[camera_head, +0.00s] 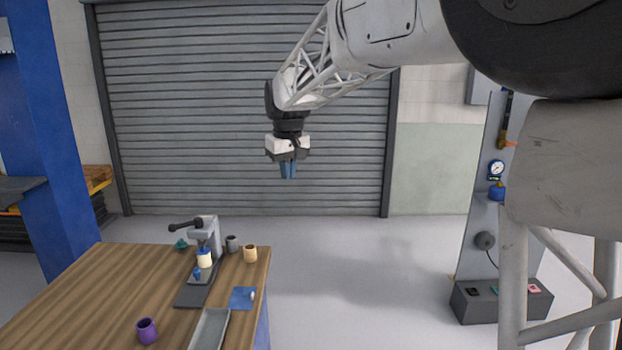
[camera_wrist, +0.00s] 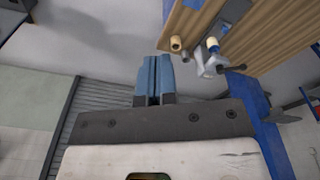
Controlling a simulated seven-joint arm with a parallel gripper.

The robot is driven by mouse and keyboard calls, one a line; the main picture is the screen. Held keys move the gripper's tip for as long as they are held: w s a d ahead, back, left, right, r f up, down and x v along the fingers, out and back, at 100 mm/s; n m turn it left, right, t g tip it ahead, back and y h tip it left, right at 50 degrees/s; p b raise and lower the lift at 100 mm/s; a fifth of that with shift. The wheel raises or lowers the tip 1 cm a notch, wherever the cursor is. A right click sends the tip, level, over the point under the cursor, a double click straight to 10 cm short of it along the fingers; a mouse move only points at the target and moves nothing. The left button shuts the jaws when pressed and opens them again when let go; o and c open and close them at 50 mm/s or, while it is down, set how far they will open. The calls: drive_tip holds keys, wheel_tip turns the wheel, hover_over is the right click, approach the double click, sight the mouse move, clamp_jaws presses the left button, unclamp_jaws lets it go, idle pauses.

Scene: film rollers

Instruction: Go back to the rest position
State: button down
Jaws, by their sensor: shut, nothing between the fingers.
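My gripper (camera_head: 288,172) hangs in the air in the head view, pointing down in front of the grey roller shutter, up and to the right of the workbench. Its blue fingers are shut with nothing between them. In the wrist view the fingers (camera_wrist: 153,80) are pressed together and touch nothing. The arm reaches in from the upper right. The wooden workbench (camera_head: 90,290) is at the lower left, well below the gripper.
On the bench are a grey press (camera_head: 208,235), a purple cup (camera_head: 147,331), a tan roller (camera_head: 250,254), a dark roller (camera_head: 232,243), a blue mat (camera_head: 242,298) and a grey tray (camera_head: 210,328). A gauge panel (camera_head: 492,200) stands at right. The floor between is clear.

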drive_tip(key=s+d+f+m, duration=0.1)
drive_tip(key=s+d+m, duration=0.1)
drive_tip(key=s+d, duration=0.75)
drive_tip(key=s+d+f+m, duration=0.1)
drive_tip(key=s+d+f, duration=0.1)
drive_tip(key=s+d, duration=0.8)
drive_tip(key=s+d+f+m, duration=0.1)
drive_tip(key=s+f, duration=0.2)
drive_tip(key=s, duration=0.5)
drive_tip(key=s+d+f+m+t, duration=0.1)
drive_tip(key=s+f, duration=0.3)
drive_tip(key=s, duration=0.4)
drive_tip(key=s+d+f+m, duration=0.1)
drive_tip(key=s+d+f, duration=0.2)
drive_tip(key=s, duration=0.6)
drive_tip(key=shift+f+h, duration=0.3)
drive_tip(key=shift+f, duration=0.15)
